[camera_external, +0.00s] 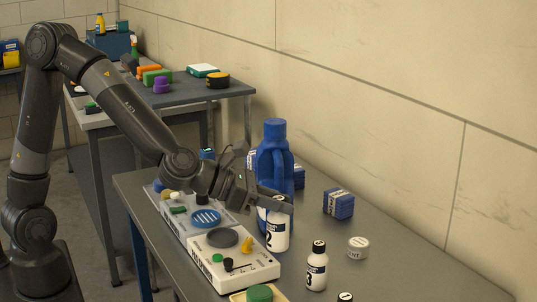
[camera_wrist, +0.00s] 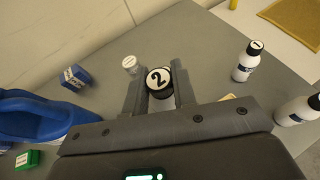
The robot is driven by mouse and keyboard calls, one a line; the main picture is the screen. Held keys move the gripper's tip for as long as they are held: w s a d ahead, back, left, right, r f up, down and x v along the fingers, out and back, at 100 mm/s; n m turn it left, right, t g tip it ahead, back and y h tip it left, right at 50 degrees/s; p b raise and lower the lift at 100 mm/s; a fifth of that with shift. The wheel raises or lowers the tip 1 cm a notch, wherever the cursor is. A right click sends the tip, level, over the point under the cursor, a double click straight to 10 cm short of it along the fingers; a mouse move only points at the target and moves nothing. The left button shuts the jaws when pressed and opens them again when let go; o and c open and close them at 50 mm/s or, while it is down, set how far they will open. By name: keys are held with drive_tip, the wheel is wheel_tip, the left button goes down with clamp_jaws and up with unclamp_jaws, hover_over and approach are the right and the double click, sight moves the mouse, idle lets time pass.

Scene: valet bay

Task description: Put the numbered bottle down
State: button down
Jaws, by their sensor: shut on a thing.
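The numbered bottle (camera_external: 278,236) is white with a dark "2" on its side. In the wrist view its black cap with a "2" on a white disc (camera_wrist: 158,79) shows between the fingers. My gripper (camera_external: 287,204) is shut on the bottle near its top; it also shows in the wrist view (camera_wrist: 155,92). The bottle looks upright, beside the right edge of a white panel (camera_external: 257,272). I cannot tell whether its base touches the grey table (camera_external: 390,277). The fingers hide part of the bottle's top.
A blue jug (camera_external: 272,160) stands close behind my gripper. A blue box (camera_external: 338,204), a white jar (camera_external: 358,247) and a black-capped white bottle (camera_external: 317,270) stand to the right. A green sponge (camera_external: 260,292) is in front.

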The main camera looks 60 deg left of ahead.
drive_tip(key=w+d+r+h, duration=0.1)
drive_tip(key=w+d+r, duration=0.1)
drive_tip(key=w, duration=0.5)
drive_tip(key=w+d+r, duration=0.1)
drive_tip(key=w+d, duration=0.1)
drive_tip(key=w, duration=0.6)
drive_tip(key=w+a+f, duration=0.7)
drive_tip(key=w+f, duration=0.2)
drive_tip(key=f, duration=0.1)
drive_tip(key=shift+w+f+m, duration=0.2)
drive_tip(key=shift+f+m, duration=0.2)
drive_tip(key=shift+f, duration=0.1)
drive_tip(key=c, duration=1.2)
unclamp_jaws()
